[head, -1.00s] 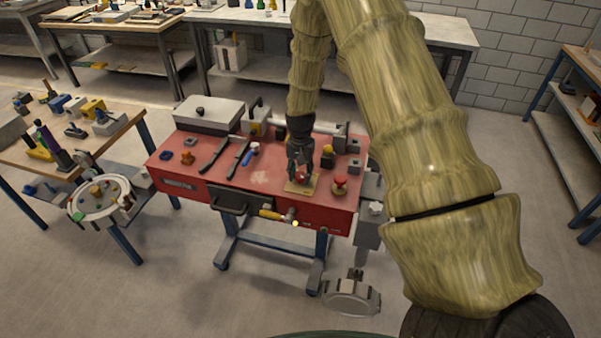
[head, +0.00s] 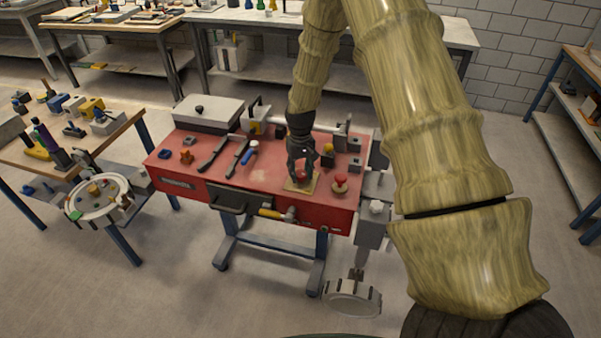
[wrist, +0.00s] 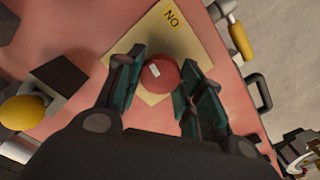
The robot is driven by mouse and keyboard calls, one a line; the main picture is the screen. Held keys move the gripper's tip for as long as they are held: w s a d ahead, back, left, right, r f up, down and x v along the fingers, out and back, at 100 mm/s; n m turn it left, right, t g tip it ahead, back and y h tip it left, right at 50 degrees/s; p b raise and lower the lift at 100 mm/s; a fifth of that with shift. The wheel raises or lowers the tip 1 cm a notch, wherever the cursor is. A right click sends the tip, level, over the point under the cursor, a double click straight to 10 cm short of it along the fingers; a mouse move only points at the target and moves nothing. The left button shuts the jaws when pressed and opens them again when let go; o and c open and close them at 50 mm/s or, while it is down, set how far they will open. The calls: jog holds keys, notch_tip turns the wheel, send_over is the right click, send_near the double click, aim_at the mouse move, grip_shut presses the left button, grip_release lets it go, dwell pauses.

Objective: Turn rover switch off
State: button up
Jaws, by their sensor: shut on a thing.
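The rover switch is a round red knob (wrist: 162,74) with a small white mark, on a pale yellow plate (wrist: 195,45) with a label that looks like "NO" or an upside-down "ON" in the wrist view. In the head view the plate (head: 290,187) lies on the red bench top, and the knob (head: 301,175) shows below my fingers. My gripper (head: 301,170) points down over the knob. In the wrist view my gripper (wrist: 160,85) has its teal fingers on either side of the knob, shut on it; the exact contact is partly hidden.
A second red knob (head: 340,180) stands just right of the plate. The red bench (head: 225,175) also carries black-handled tools, a blue-handled tool (head: 250,152) and a grey box (head: 208,110). A yellow handle (head: 270,213) sticks out at its front edge.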

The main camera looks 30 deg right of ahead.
aim_at(301, 173)
jog(key=n, duration=0.5)
jog(key=shift+n, duration=0.3)
jog(key=n, duration=0.5)
jog(key=shift+n, duration=0.3)
jog(key=o, duration=1)
jog(key=shift+r, duration=0.1)
notch_tip(301, 173, up, 12)
jog(key=shift+f, duration=0.1)
jog(key=shift+f, duration=0.1)
dwell(0.5)
